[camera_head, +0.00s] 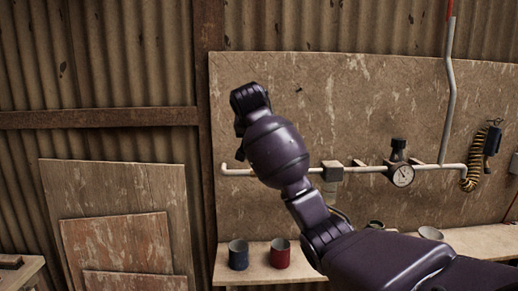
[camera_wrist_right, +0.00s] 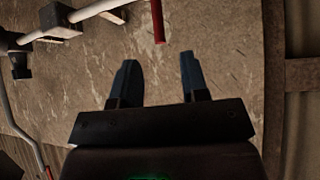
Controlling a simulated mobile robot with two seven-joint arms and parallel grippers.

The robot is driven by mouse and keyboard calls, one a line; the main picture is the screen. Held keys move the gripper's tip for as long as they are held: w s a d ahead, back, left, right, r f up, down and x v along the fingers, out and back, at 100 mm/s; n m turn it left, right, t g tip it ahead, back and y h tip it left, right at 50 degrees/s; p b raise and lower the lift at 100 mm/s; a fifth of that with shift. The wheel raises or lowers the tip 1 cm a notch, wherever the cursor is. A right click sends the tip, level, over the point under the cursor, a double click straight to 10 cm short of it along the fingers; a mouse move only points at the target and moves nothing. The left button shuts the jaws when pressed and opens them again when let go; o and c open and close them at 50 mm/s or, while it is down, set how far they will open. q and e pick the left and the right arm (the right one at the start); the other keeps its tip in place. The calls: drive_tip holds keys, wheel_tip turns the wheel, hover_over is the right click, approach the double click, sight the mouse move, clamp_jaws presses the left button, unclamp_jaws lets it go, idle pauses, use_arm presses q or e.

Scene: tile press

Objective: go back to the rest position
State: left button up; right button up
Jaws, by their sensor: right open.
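My right arm comes in from the lower right of the head view and is raised in front of the wall board. Its wrist end is at the upper left of the arm, and the gripper's fingers cannot be made out there. In the right wrist view my right gripper (camera_wrist_right: 158,58) is open, with two dark blue-grey fingers apart and nothing between them. Behind the fingers is the scratched brown board. My left gripper is in neither view.
A pale pipe (camera_head: 440,167) with a gauge (camera_head: 402,175) crosses the board (camera_head: 330,100) behind my arm. A blue cup (camera_head: 238,256) and a red cup (camera_head: 280,254) stand on the shelf (camera_head: 258,273) below. Wooden panels (camera_head: 122,240) lean at the left.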

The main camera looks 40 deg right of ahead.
drive_tip(key=shift+s+a+r, duration=0.35)
drive_tip(key=shift+r, duration=0.15)
idle(0.3)
drive_tip(key=w+a+r+n+t, duration=0.6)
drive_tip(key=n+t, duration=0.1)
drive_tip(key=t, duration=0.2)
drive_tip(key=s+a+f+n+t+y, duration=0.2)
drive_tip(key=a+f+n+y, duration=0.15)
drive_tip(key=f, duration=0.75)
drive_tip(key=s+a+f+n+t+y, duration=0.1)
drive_tip(key=s+a+f+n+y, duration=0.3)
drive_tip(key=f, duration=0.6)
drive_tip(key=s+a+f+m+g, duration=0.1)
drive_tip(key=s+a+f, duration=0.1)
drive_tip(key=s+f, duration=0.6)
drive_tip(key=s+a+f+m+g, duration=0.15)
drive_tip(key=s+f, duration=0.25)
drive_tip(key=f, duration=0.8)
drive_tip(key=s+f+m+g+h+b, duration=0.1)
drive_tip(key=s+f+g, duration=0.3)
drive_tip(key=s+f, duration=1.4)
drive_tip(key=s+m, duration=0.1)
drive_tip(key=s, duration=0.3)
drive_tip(key=shift+a+f, duration=0.15)
drive_tip(key=shift+f, duration=0.05)
